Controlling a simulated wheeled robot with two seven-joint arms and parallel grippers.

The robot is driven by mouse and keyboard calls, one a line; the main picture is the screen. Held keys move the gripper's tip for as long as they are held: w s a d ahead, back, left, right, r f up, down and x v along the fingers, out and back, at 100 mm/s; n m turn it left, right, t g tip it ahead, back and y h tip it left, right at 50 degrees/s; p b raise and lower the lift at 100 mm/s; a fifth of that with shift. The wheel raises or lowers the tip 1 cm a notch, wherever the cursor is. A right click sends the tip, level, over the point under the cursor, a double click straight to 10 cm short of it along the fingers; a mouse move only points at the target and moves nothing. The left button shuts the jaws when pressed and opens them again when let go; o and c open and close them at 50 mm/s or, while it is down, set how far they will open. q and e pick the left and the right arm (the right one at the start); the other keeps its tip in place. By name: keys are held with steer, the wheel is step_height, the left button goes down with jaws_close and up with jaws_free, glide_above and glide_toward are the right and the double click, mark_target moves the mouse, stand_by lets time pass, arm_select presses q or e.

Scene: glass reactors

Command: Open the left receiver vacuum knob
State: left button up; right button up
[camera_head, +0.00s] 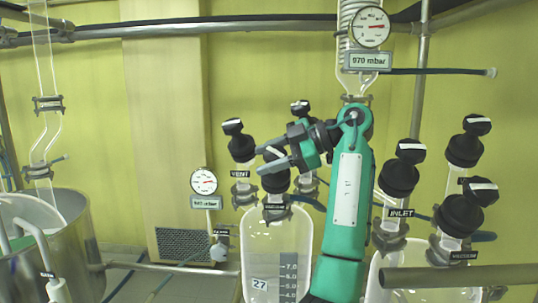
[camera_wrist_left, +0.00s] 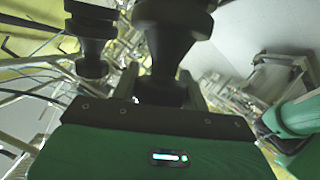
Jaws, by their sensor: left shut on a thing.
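The left receiver (camera_head: 277,245) is a clear glass vessel with a graduated scale and a "27" tag. Several black knobs with white stripes stand on its top. The front knob (camera_head: 276,182) sits above a small label too blurred to read, probably the vacuum one. My left gripper (camera_head: 260,159) reaches in from the right and is shut on this front knob, with a finger on each side of its top. In the left wrist view black knob bodies (camera_wrist_left: 172,45) rise in front of the gripper; the fingertips are mostly hidden. My right gripper is not in view.
The VENT knob (camera_head: 238,145) stands close left of the gripper, and another knob (camera_head: 300,108) stands behind. The right receiver's knobs, including INLET (camera_head: 399,175), are right of my arm. A gauge (camera_head: 372,27) above has a display reading 970 mbar. A steel vessel (camera_head: 80,240) stands at left.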

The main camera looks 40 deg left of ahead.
arm_select(q)
steer(key=shift+f, duration=0.1)
stand_by(0.4)
steer(key=o, duration=1)
